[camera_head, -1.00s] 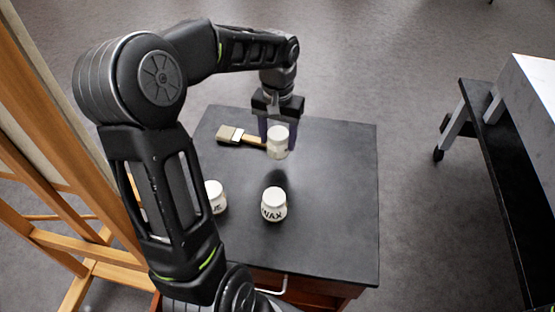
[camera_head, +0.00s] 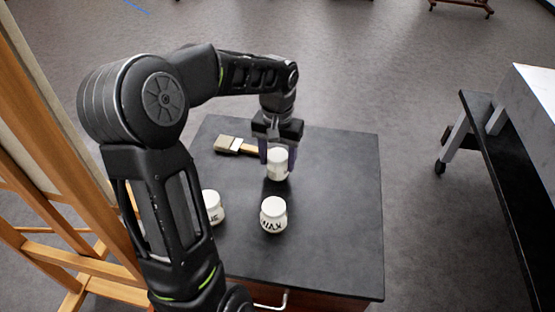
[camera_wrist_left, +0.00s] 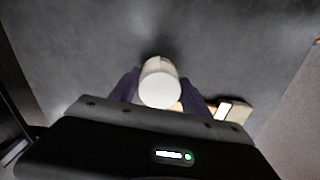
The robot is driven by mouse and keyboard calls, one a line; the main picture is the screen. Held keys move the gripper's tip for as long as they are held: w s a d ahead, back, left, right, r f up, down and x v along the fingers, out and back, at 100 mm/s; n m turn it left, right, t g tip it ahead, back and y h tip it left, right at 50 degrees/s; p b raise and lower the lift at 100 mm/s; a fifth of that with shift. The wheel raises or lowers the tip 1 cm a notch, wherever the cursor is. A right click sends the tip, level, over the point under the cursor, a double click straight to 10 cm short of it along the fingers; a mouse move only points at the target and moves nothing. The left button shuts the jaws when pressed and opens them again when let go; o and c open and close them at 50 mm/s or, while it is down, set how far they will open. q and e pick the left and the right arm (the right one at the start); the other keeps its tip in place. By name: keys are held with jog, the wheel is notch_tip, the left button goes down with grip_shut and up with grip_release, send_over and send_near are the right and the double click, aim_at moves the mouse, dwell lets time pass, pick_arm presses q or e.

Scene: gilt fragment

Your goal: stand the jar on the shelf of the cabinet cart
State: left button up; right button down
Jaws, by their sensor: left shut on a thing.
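My left gripper (camera_head: 277,163) points down and is shut on a plain white jar (camera_head: 278,165). It holds the jar upright over the black table top (camera_head: 335,230), close to the surface; I cannot tell if the jar touches it. In the left wrist view the pale round end of the jar (camera_wrist_left: 160,90) shows between the fingers. At the right stands what looks like the cabinet cart (camera_head: 535,110), with a pale body, a wheel and a dark ledge (camera_head: 490,160). Its inside is hidden. My right gripper is out of view.
A labelled jar (camera_head: 273,215) and another white jar (camera_head: 214,207), partly behind my arm, stand on the table. A brush (camera_head: 230,145) lies beside the held jar. A wooden easel (camera_head: 50,215) stands at left. Bare floor (camera_head: 415,225) separates table and cart.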

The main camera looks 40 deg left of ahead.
aim_at(278, 155)
pick_arm(q)
jog(key=shift+f, duration=0.15)
jog(key=o, duration=1.6)
jog(key=shift+c, duration=0.2)
notch_tip(278, 155, up, 11)
jog(key=p, duration=0.8)
jog(key=shift+r+p, duration=0.55)
jog(key=shift+r, duration=0.1)
jog(key=shift+c, duration=0.4)
